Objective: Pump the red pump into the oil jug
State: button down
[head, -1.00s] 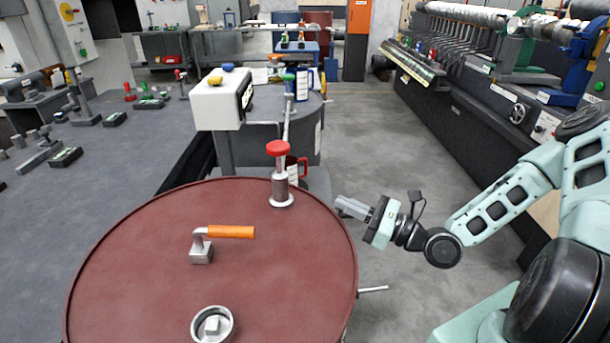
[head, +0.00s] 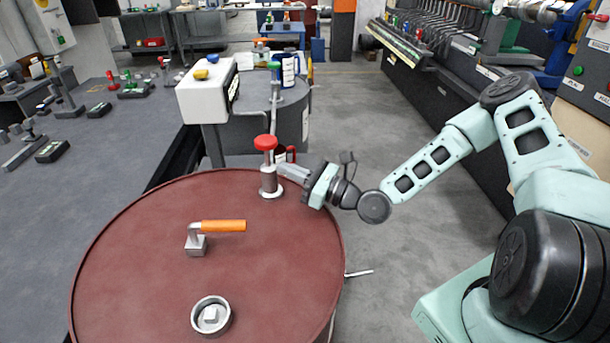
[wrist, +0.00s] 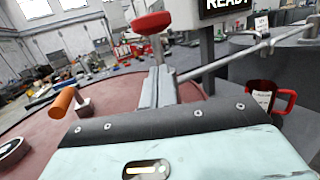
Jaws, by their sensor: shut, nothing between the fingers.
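The red pump (head: 265,143) has a round red knob on a thin upright rod above a grey metal body, standing at the far edge of the dark red barrel top. Its red knob (wrist: 152,24) also shows in the wrist view, above and just beyond my fingers. My gripper (head: 282,169) is shut and empty, beside the pump's body on its right and lower than the knob. Whether it touches the body I cannot tell. A dark jug with a red handle (wrist: 262,97) and a pale label is to the right in the wrist view. In the head view the jug (head: 291,154) is mostly hidden behind the pump and my fingers.
The dark red barrel (head: 150,260) carries an orange-handled lever (head: 222,226) and a round metal cap (head: 211,315). A rod (head: 359,273) sticks out from its right side. A white box (head: 207,93) stands behind it, near a grey barrel (head: 255,90). Floor on the right is clear.

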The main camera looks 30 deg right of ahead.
jog(key=shift+w+a+r, duration=0.3)
jog(key=shift+w+r, duration=0.05)
jog(key=shift+r, duration=0.25)
notch_tip(320, 180, up, 3)
jog(key=shift+p, duration=0.8)
